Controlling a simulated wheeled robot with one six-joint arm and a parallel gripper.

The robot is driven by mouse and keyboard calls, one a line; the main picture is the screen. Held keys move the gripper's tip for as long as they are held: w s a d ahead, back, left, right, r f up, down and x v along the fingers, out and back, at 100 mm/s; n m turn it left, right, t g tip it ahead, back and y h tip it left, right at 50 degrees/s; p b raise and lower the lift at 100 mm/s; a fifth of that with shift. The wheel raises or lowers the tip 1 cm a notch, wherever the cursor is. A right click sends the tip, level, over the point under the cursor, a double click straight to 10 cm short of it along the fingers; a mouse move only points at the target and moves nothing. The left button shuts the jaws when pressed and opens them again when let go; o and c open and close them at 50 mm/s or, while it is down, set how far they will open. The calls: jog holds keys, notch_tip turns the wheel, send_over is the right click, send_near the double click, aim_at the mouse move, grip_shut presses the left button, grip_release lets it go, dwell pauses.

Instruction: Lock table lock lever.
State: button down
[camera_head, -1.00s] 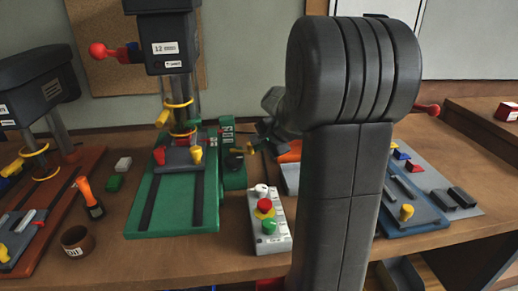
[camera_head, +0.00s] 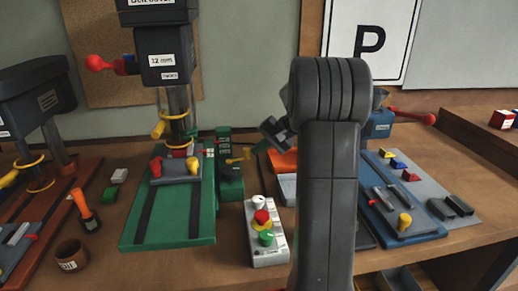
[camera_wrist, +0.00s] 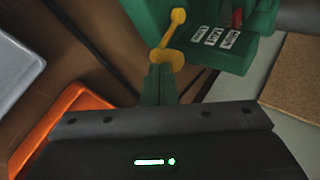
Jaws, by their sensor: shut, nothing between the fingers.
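The green drill machine has a green side block (camera_head: 230,183) at the right edge of its table, with a yellow lever (camera_head: 240,158) on it. In the wrist view the lever (camera_wrist: 173,33) has a ball at one end and a rounded yellow part nearer my fingers. Several white labels (camera_wrist: 213,38) lie beside it, too blurred to read surely. My gripper (camera_wrist: 159,72) has green fingers, shut and empty, with their tips right at the lever's near part; I cannot tell whether they touch. In the head view my gripper (camera_head: 262,146) is small and partly behind my arm.
A button box (camera_head: 264,232) with white, red and green knobs stands in front. An orange tray (camera_head: 283,160) lies just right of the lever. A blue machine base (camera_head: 395,195) is right of my arm.

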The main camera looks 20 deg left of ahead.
jog(key=shift+s, duration=0.15)
jog(key=shift+s+a+b, duration=0.1)
jog(key=shift+s+b, duration=0.2)
jog(key=shift+s, duration=0.4)
